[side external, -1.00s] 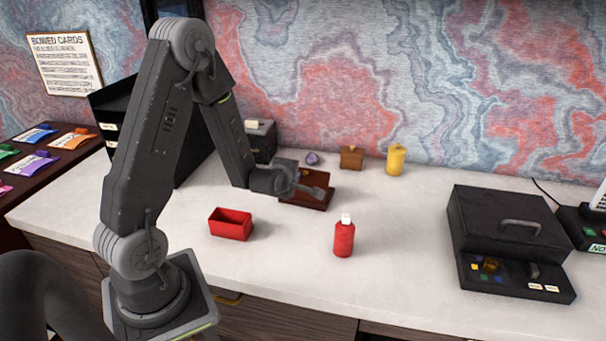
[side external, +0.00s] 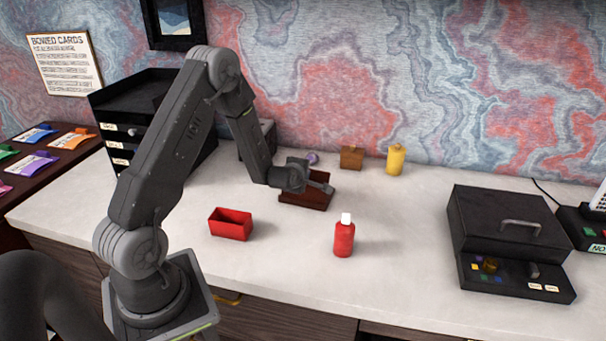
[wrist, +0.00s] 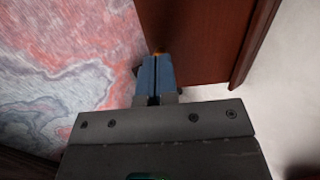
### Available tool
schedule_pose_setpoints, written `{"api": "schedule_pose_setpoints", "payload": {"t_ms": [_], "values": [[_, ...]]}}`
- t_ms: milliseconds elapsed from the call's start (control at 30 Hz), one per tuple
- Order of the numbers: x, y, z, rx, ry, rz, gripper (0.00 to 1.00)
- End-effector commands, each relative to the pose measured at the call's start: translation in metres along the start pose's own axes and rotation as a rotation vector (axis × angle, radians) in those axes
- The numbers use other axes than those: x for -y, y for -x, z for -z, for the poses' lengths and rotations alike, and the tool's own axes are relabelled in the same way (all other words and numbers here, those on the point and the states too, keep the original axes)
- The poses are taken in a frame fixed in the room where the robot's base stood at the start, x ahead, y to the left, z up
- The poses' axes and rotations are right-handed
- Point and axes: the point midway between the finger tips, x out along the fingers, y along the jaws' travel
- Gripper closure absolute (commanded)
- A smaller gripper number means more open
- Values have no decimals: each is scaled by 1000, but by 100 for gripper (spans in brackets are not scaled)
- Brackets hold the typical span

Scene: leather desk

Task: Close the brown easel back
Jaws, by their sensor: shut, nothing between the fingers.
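The brown easel back (side external: 317,202) stands on the white counter near the middle of the side external view, partly behind my gripper. In the wrist view its reddish-brown panel (wrist: 205,40) fills the upper middle, with an edge running down on the right. My gripper (side external: 328,188) is at the upper part of the easel. In the wrist view the blue fingers of my gripper (wrist: 156,72) are together with nothing between them. Their tips lie at the left edge of the brown panel. I cannot tell whether they touch it. The easel's hinge is hidden.
A red open box (side external: 230,224) and a red bottle with a white cap (side external: 344,238) stand in front. A small brown box (side external: 351,158) and a yellow container (side external: 395,160) stand behind. A black cash box (side external: 510,235) is at right. The counter between is clear.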

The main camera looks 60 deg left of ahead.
Motion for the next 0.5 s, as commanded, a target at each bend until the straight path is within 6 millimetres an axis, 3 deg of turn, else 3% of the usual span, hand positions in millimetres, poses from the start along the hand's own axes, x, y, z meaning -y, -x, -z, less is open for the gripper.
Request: {"api": "schedule_pose_setpoints", "payload": {"t_ms": [267, 500], "values": [[-4, -4, 0, 0, 1, 43, 100], [-10, -19, 0, -2, 2, 187, 100]]}}
